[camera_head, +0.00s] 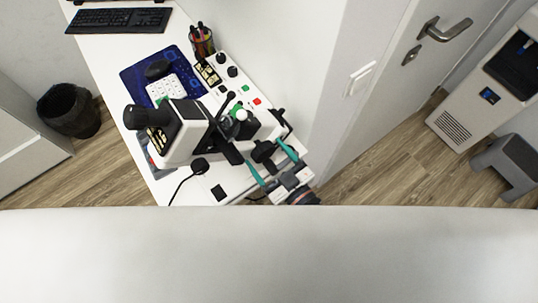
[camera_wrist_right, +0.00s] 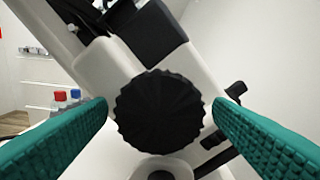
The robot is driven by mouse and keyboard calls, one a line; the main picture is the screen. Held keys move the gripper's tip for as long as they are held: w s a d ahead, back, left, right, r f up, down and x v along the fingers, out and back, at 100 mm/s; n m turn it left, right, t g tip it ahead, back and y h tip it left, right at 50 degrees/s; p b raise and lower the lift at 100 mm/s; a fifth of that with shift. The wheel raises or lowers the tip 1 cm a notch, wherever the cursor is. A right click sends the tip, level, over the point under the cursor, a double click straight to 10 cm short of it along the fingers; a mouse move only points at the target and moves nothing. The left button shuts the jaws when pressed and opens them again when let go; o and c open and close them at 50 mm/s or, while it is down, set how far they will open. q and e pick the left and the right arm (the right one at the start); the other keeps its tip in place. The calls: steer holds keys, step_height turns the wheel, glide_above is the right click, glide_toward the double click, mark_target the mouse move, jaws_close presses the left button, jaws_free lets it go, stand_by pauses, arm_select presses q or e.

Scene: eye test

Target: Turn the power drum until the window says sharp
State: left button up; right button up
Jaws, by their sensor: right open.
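A white and black eye-testing instrument (camera_head: 185,132) stands on the white desk. In the right wrist view a black ribbed drum (camera_wrist_right: 158,112) sits on the side of its white housing (camera_wrist_right: 95,62). My right gripper (camera_head: 272,167) is open at the instrument's near right side. In the right wrist view its teal fingers (camera_wrist_right: 160,115) stand to the left and right of the drum, with gaps visible in the picture; I cannot tell how far in depth. No readable window text shows in either view. My left gripper is not in view.
A wall stands close on the right. A black cable runs at the near edge.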

steer(key=shift+c, duration=0.3)
steer(key=c, duration=0.9)
steer(key=shift+m+p, duration=0.3)
steer(key=shift+m, duration=1.1)
steer(key=o, duration=1)
steer(key=shift+c, duration=0.2)
